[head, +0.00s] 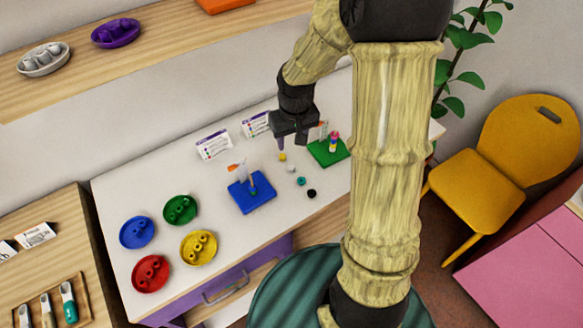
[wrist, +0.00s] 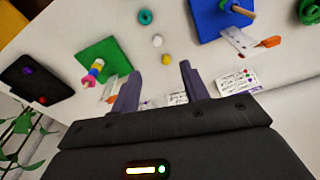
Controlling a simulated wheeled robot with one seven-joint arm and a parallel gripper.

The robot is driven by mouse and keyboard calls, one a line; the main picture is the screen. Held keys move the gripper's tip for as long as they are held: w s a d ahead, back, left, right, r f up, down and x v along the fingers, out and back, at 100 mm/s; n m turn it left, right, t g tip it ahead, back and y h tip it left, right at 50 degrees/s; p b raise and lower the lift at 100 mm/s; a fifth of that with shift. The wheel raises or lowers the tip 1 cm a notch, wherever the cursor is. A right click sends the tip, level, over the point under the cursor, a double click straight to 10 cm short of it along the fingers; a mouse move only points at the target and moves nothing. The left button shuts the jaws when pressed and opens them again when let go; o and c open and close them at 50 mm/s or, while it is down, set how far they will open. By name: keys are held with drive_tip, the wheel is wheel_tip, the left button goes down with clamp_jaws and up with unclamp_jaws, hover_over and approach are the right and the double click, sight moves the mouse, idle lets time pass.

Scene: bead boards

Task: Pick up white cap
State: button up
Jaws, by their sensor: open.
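The white cap (head: 291,168) is a small round piece lying on the white tabletop, between a yellow cap (head: 282,157) and a teal ring (head: 300,181). In the wrist view the white cap (wrist: 157,41) lies beyond the fingertips, roughly in line with the gap between them. The yellow cap (wrist: 169,59) is nearer to the fingers than the white one. My gripper (head: 291,144) is open and empty above the table, behind the row of loose pieces; its two fingers also show in the wrist view (wrist: 158,78). Nothing hides the white cap.
A green board (head: 323,155) with stacked beads stands right of the row. A blue board (head: 258,199) with a peg is to the left. A black ring (head: 311,193) lies in front. Cards (head: 213,145) stand behind. Colored dishes (head: 137,232) are at the left.

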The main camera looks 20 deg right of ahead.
hover_over(292, 167)
drive_tip(key=f, duration=0.9)
drive_tip(key=shift+s+a, duration=0.3)
drive_tip(key=shift+s, duration=0.1)
drive_tip(key=shift+r, duration=0.1)
drive_tip(key=shift+w+d+f+p, duration=0.2)
drive_tip(key=shift+f+p, duration=0.15)
drive_tip(key=shift+f, duration=0.95)
drive_tip(key=shift+w+d+f+p, duration=0.15)
drive_tip(key=shift+f+p, duration=0.2)
drive_tip(key=shift+f, duration=0.95)
drive_tip(key=shift+a, duration=0.1)
clamp_jaws()
